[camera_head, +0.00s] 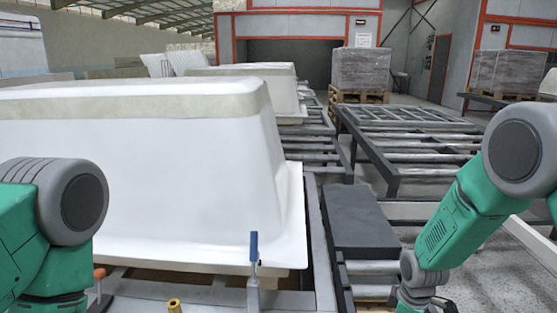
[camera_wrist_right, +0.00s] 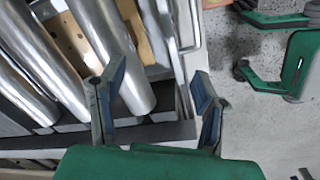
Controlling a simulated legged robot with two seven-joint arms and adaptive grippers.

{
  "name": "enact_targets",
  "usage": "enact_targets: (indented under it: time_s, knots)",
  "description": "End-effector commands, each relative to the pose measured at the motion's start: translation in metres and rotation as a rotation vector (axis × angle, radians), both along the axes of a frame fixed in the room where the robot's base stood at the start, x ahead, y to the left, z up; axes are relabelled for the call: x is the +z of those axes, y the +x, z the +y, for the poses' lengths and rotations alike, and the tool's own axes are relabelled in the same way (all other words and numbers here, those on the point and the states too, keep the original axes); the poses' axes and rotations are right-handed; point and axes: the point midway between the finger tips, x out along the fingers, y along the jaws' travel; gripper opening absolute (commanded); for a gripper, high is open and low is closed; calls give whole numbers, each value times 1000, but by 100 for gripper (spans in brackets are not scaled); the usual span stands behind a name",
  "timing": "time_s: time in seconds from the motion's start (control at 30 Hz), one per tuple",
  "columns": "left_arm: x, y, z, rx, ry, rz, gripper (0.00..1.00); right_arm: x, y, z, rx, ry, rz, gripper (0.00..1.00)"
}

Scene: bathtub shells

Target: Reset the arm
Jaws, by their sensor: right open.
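My right arm comes in from the right in the head view, bent downward, with its wrist at the bottom edge; its fingers are not clear there. In the right wrist view my right gripper (camera_wrist_right: 157,75) is open, its two blue-grey fingers wide apart with nothing held between them. Metal rollers and a frame edge lie below and beyond the fingers. My left arm shows at the lower left of the head view, but its gripper is out of the picture. A white bathtub shell (camera_head: 130,165) lies upside down in front of me, beside the left arm.
A blue-handled clamp (camera_head: 254,248) stands at the shell's front edge. A dark flat block (camera_head: 357,220) lies on the roller conveyor (camera_head: 400,140) right of the shell. Another shell (camera_head: 285,90) is behind. Wrapped pallet loads (camera_head: 361,69) stand farther back. Grey floor (camera_head: 485,270) shows at the right.

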Motion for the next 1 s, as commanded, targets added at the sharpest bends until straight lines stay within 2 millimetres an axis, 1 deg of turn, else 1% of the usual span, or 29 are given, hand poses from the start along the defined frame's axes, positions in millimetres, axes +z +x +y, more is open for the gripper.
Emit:
enact_targets:
  time_s: [0.03,0.07,0.1,0.17,0.2,0.27,0.3,0.4,0.5,0.57,0.63,0.83,0.87,0.9,0.93,1.0]
  knots:
    - [0,0,0,0,0,0,61,-20,-30,2,-66,4,17,57]
    - [0,0,0,0,0,0,61,-30,-48,3,-117,6,18,57]
    - [0,0,0,0,0,0,61,-44,-74,5,-192,11,20,57]
    - [-1,0,0,0,0,0,61,-60,-118,7,-316,18,22,57]
    - [-1,0,0,0,0,0,61,-68,-147,8,-400,22,22,57]
    - [-1,0,0,0,0,0,61,-74,-190,8,-522,28,22,57]
    - [-1,0,0,0,0,0,61,-75,-216,9,-599,32,21,57]
    - [-1,0,0,0,0,0,61,-70,-270,9,-764,41,17,57]
    - [-1,0,0,0,0,0,61,-61,-304,9,-879,49,12,57]
    - [-1,0,0,0,0,0,61,-56,-316,9,-924,52,10,57]
    - [-1,0,0,0,0,0,61,-53,-323,9,-953,56,7,57]
    - [-1,0,0,0,0,0,61,-52,-325,9,-966,58,5,57]
    - [-1,0,0,0,0,0,54,-52,-325,9,-966,58,5,50]
    - [-1,0,0,0,0,0,40,-52,-325,9,-966,58,5,36]
    - [-1,0,0,0,0,0,34,-52,-325,9,-965,58,5,34]
    - [-1,0,0,0,0,0,34,-52,-325,9,-965,59,4,34]
